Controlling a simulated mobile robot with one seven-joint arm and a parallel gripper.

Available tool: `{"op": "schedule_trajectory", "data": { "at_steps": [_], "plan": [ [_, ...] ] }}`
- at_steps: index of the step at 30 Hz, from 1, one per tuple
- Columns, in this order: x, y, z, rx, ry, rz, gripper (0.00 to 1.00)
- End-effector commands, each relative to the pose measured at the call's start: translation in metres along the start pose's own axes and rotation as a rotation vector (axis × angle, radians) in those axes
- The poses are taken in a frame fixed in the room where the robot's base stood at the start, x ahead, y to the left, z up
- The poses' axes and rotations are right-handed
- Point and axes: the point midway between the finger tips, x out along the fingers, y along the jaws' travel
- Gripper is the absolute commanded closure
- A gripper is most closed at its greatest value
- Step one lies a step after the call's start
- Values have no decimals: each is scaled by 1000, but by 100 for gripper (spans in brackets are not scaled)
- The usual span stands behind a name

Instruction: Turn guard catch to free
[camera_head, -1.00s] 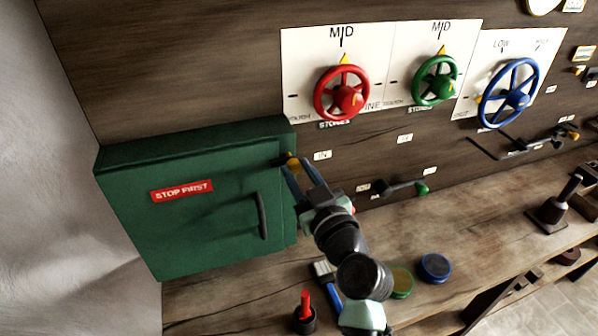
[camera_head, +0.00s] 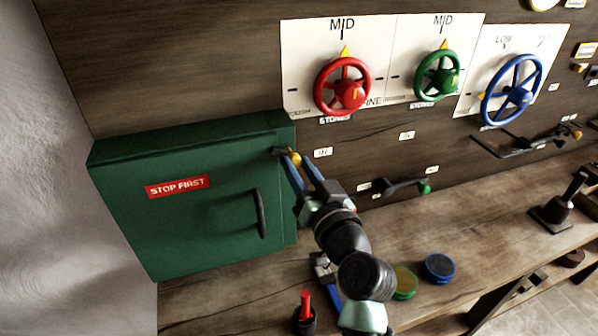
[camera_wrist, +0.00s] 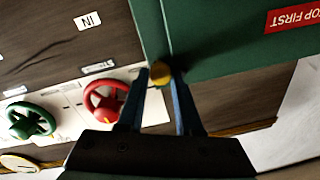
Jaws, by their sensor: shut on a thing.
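The green guard box (camera_head: 180,215) is closed on the left, with a red "STOP FIRST" label (camera_head: 178,187) and a dark vertical handle (camera_head: 261,213). The guard catch (camera_head: 294,158) is a small yellow knob at the upper right edge of the box, with a dark bar reaching left over the door. My gripper (camera_head: 300,166) is shut on the catch, its blue fingers on either side of it. The wrist view shows the yellow knob (camera_wrist: 160,74) between the fingertips. The fingers partly hide the catch.
Red (camera_head: 342,86), green (camera_head: 437,76) and blue (camera_head: 511,91) handwheels stand out from the wall panel. A green-knobbed lever (camera_head: 400,187) is right of my gripper.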

Motion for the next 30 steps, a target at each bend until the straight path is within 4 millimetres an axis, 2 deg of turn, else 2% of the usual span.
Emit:
{"op": "schedule_trajectory", "data": {
  "at_steps": [21,30],
  "plan": [
    [0,0,2,680,42,8,100],
    [0,0,2,918,58,11,100]
  ]
}}
